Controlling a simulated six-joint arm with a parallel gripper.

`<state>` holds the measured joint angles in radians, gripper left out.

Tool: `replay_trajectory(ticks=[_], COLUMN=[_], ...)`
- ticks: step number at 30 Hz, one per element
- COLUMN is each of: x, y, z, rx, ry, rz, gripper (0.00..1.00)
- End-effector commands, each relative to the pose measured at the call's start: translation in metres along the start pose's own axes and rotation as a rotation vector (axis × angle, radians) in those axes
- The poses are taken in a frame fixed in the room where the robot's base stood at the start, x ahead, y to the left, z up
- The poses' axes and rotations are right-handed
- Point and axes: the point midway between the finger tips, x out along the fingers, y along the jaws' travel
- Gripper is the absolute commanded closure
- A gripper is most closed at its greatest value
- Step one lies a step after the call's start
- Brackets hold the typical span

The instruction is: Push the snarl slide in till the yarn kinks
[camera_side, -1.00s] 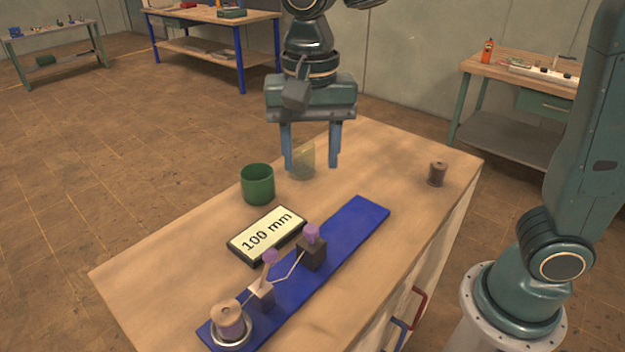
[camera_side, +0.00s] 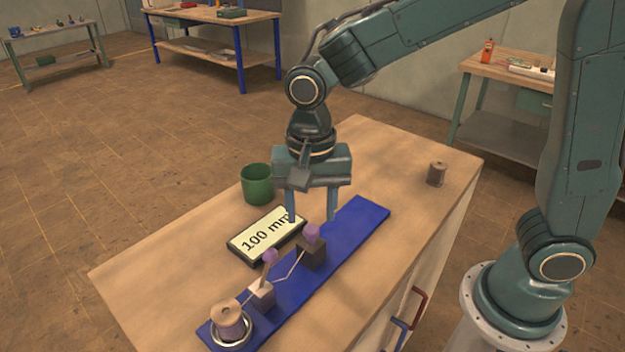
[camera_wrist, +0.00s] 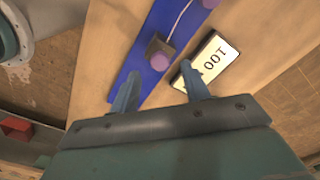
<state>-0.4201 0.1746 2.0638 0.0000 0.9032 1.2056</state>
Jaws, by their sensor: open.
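A blue rail (camera_side: 355,225) lies on the wooden bench. I cannot tell which is the snarl slide. Pale yarn (camera_side: 289,274) runs between the blocks, with a bend in side view. A yarn spool (camera_side: 228,320) sits in a ring at the rail's near end. My gripper (camera_side: 311,219) is open and empty above the rail, beyond the dark block. In the wrist view, the dark block (camera_wrist: 155,45) shows just past my fingertips (camera_wrist: 158,72).
A sign reading "100 mm" (camera_side: 255,243) lies left of the rail. A green cup (camera_side: 257,184) stands behind it, and a brown spool (camera_side: 437,173) stands at the right of the bench. The front left of the bench is clear.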

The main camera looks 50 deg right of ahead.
Motion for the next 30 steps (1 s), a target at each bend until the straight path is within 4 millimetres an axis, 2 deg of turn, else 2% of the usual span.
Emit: replay_trajectory(ticks=[3,9,20,23,27,28,30], x=[0.016,0.03,0.034,0.034,0.034,0.034,0.034], y=[0.001,0.0,0.0,0.0,0.0,0.0,0.0], z=[0.0,0.0,0.0,0.0,0.0,0.0,0.0], rx=[0.0,0.0,0.0,0.0,0.0,0.0,0.0], ry=[-0.001,0.0,0.0,0.0,0.0,0.0,0.0], rz=[0.004,0.001,0.0,0.0,0.0,0.0,0.0], gripper=[0.54,0.54,0.54,0.69,0.97,1.0,1.0])
